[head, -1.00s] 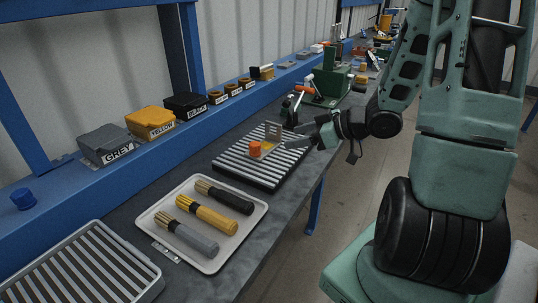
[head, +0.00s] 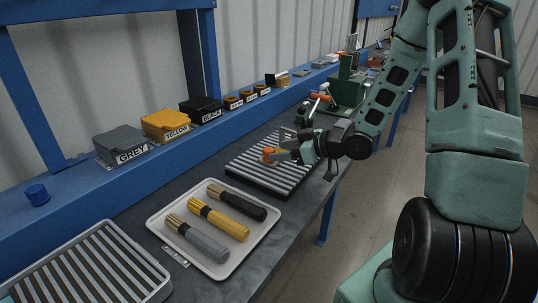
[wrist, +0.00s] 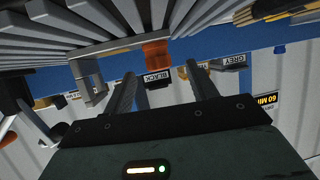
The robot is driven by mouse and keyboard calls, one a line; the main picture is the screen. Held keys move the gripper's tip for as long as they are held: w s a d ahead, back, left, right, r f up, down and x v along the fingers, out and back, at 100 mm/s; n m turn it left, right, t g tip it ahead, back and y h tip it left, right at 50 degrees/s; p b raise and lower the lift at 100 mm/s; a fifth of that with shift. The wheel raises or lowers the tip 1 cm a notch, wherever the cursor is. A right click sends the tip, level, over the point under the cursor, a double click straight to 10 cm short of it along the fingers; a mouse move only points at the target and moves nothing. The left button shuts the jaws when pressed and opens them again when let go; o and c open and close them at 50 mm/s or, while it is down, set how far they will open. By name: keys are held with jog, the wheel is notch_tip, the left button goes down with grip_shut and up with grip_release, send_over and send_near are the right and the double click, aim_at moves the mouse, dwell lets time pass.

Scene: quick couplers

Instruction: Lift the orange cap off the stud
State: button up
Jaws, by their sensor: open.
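The orange cap (head: 269,154) sits on the slatted rack (head: 240,172) on the bench; the stud under it is hidden. My gripper (head: 280,153) is at the cap from the right in the head view, and its fingers partly overlap it there. In the wrist view the cap (wrist: 157,54) lies just past the fingertips, between the lines of the two fingers. My gripper (wrist: 161,70) is open there, with a gap on both sides of the cap. I cannot tell if a finger touches it.
A tray (head: 153,222) with black, yellow and grey brush-like plugs lies in front of the rack. A grey slatted rack (head: 150,272) stands at the lower left. Labelled grey, yellow and black boxes line the blue ledge. A green fixture (head: 347,92) stands beyond the rack.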

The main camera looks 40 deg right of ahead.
jog(key=x, duration=0.5)
jog(key=shift+d+f, duration=0.1)
jog(key=shift+f, duration=0.1)
jog(key=shift+c, duration=0.4)
jog(key=c, duration=1)
